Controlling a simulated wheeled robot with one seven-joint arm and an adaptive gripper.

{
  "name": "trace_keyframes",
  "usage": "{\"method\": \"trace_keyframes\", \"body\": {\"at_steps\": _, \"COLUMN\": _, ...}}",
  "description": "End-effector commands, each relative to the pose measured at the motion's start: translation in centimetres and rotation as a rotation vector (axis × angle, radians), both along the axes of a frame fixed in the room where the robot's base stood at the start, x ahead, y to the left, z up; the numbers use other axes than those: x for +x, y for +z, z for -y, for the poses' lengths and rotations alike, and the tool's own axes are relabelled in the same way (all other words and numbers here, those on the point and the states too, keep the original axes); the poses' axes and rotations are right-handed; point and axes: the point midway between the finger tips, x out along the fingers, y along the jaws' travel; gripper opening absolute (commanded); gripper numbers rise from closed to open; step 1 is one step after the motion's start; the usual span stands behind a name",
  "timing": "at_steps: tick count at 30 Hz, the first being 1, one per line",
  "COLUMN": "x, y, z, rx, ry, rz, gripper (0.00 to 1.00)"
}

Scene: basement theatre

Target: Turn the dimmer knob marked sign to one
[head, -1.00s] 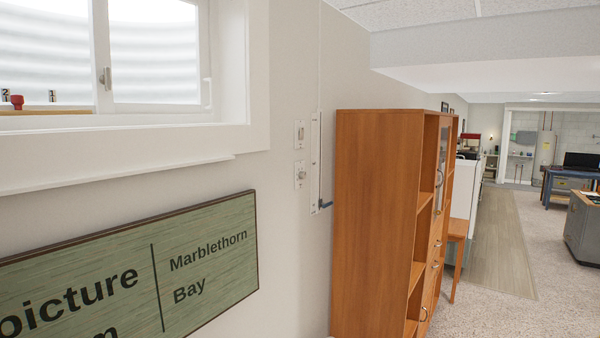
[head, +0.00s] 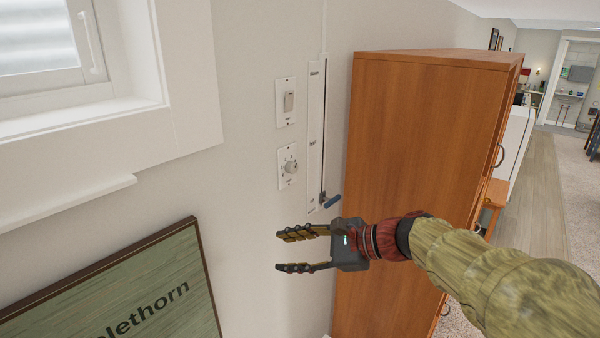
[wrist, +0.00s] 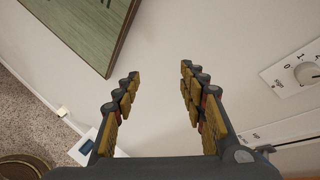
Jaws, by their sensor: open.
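The dimmer knob (head: 290,167) is a small round knob on a white wall plate, below a light switch plate. In the wrist view the knob (wrist: 307,73) is at the right edge, with numerals around it, partly cut off.
A light switch (head: 288,101) sits above the knob. A wooden cabinet (head: 400,150) stands close on the right. A green sign (head: 130,300) hangs lower left; a window (head: 35,40) is upper left.

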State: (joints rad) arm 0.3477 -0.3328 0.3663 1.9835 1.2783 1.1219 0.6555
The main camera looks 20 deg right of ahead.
Motion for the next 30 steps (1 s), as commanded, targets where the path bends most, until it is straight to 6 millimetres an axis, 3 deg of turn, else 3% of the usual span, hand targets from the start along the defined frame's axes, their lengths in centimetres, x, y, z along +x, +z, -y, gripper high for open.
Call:
{"method": "trace_keyframes", "body": {"at_steps": 1, "x": 2.7, "y": 2.4, "z": 1.8, "rx": 0.125, "ry": -0.080, "rz": -0.029, "gripper": 0.42}}
{"method": "trace_keyframes", "body": {"at_steps": 6, "x": 8.8, "y": 7.2, "z": 7.3, "rx": 0.479, "ry": -0.270, "rz": -0.077, "gripper": 0.42}}
{"method": "trace_keyframes", "body": {"at_steps": 12, "x": 11.7, "y": 9.5, "z": 11.2, "rx": 0.672, "ry": -0.359, "rz": -0.087, "gripper": 0.42}}
{"method": "trace_keyframes", "body": {"at_steps": 16, "x": 12.7, "y": 9.7, "z": 11.0, "rx": 0.694, "ry": -0.366, "rz": -0.087, "gripper": 0.42}}
{"method": "trace_keyframes", "body": {"at_steps": 30, "x": 17.5, "y": 9.6, "z": 7.1, "rx": 0.689, "ry": -0.365, "rz": -0.086, "gripper": 0.42}}
